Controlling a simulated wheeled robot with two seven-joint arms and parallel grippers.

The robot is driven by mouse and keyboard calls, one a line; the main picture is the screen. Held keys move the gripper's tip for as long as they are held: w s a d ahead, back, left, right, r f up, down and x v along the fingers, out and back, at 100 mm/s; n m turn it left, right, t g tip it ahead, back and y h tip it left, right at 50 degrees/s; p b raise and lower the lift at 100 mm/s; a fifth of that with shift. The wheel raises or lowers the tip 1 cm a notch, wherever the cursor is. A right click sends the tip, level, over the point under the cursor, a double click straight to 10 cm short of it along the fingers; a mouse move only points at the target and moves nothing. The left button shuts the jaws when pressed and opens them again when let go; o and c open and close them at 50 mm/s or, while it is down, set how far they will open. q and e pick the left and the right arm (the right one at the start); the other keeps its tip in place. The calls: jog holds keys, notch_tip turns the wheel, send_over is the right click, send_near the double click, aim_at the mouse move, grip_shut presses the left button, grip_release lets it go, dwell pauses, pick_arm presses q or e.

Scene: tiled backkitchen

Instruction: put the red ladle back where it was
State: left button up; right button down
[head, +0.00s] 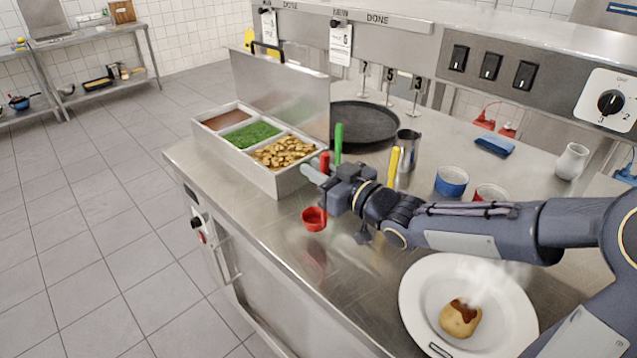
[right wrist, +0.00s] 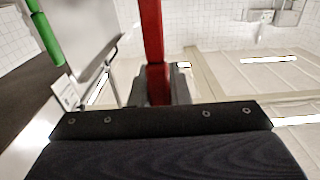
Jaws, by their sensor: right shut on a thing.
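My right gripper (head: 322,172) is shut on the red handle (head: 324,160) of the red ladle. The ladle hangs upright, and its red bowl (head: 314,218) is in front of the three-compartment container (head: 292,184), outside it. The bowl appears to be just above the steel counter, with a red reflection below it. In the right wrist view the red handle (right wrist: 152,45) rises from between the fingers. A green handle (head: 338,140) stands just behind the gripper, and a yellow handle (head: 393,166) to its right; their lower ends are hidden. My left gripper is not in view.
The container holds red sauce, green bits and golden pieces; its lid (head: 285,88) stands up behind. A plate (head: 418,290) with a steaming, sauce-topped potato is at the front right. A dark pan (head: 362,122), metal jug (head: 410,143) and blue bowl (head: 452,183) stand behind my arm.

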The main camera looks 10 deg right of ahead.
jog(key=shift+w+d+f, duration=0.1)
jog(key=shift+w+f, duration=0.05)
jog(key=shift+f, duration=0.8)
jog(key=shift+w+d+f, duration=0.1)
jog(key=shift+f, duration=0.85)
jog(key=shift+f+b, duration=0.1)
jog(key=shift+b, duration=0.2)
jog(key=c, duration=1.4)
grip_release()
jog(key=shift+o, duration=0.2)
